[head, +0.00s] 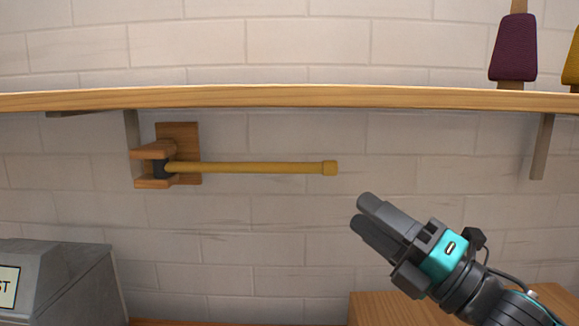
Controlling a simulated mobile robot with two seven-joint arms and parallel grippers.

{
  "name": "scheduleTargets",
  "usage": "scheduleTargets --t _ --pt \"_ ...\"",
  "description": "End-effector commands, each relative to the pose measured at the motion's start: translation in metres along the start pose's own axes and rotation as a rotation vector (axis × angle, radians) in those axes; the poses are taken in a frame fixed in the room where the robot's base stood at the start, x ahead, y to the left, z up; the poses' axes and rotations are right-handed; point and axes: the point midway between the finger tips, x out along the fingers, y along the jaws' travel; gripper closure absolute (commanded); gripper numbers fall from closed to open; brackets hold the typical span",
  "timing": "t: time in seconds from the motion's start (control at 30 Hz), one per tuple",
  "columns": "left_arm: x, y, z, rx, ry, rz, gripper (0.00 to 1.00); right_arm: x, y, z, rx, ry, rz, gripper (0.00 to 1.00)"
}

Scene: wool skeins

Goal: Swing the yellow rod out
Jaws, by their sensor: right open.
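The yellow rod (250,168) is held at its left end by a wooden wall bracket (180,140) with a dark pivot (161,168). My left gripper is not in view.
A wooden shelf (300,97) runs across above the rod. A purple wool skein (515,47) stands on it at right, with a mustard skein (572,62) at the edge. A grey metal bin (70,280) is at lower left. A wooden surface (370,308) is at lower right.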

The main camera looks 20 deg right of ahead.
Motion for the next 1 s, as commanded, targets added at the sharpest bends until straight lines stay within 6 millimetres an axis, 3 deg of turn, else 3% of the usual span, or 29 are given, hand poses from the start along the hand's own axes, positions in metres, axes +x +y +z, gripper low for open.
scheduleTargets --t 0.27,1.0 --pt "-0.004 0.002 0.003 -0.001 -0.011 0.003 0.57 0.018 0.004 0.001 -0.010 0.001 0.010 0.57" --pt "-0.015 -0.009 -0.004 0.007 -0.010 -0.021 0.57 0.102 0.005 0.001 -0.008 0.000 0.007 0.57"
